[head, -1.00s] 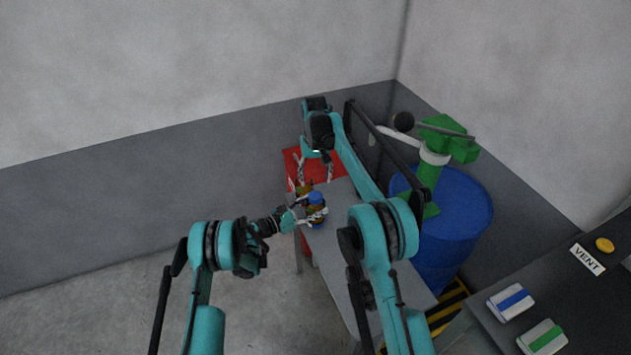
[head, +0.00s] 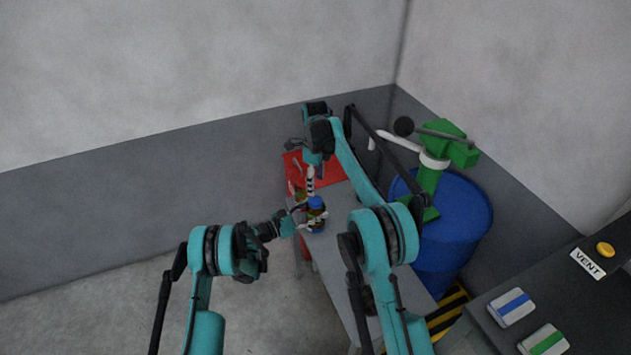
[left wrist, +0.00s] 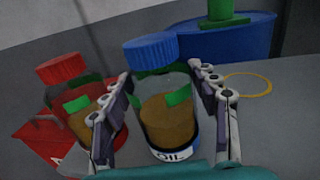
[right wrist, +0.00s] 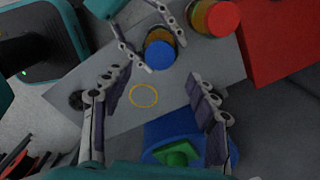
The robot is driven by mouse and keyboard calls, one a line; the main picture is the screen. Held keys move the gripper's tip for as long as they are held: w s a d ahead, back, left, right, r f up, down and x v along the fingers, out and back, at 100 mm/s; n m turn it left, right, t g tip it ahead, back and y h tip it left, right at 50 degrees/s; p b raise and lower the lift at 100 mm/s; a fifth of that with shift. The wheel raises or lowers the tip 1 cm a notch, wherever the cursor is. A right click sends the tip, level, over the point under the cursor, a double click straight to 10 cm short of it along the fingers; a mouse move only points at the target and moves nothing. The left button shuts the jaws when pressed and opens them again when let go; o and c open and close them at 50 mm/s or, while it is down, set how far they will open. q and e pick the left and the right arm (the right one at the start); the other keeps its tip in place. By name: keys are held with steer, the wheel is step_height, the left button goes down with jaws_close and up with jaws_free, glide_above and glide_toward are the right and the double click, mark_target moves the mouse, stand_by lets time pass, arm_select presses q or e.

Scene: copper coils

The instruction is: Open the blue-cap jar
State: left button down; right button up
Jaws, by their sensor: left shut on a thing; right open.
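The blue-cap jar (head: 317,214) stands upright on the grey table. In the left wrist view the jar (left wrist: 166,120) has brown contents and an OIL label. My left gripper (left wrist: 160,74) is shut on its body, one finger on each side, below the blue cap (left wrist: 150,50). The cap is on the jar. In the head view my left gripper (head: 301,219) reaches the jar from the left. My right gripper (head: 311,186) is open and empty, behind the jar. In the right wrist view the blue cap (right wrist: 160,54) shows beyond its spread fingers (right wrist: 155,78).
A red-cap jar (left wrist: 62,70) stands close beside the blue-cap jar. A red container (right wrist: 285,45) is at the table's far end. A yellow ring (right wrist: 144,95) marks a clear spot on the table (right wrist: 170,110). A blue drum (head: 465,215) with a green-mounted device stands right of the table.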

mark_target(315, 200)
steer(key=shift+f, duration=4)
steer(key=c, duration=1.2)
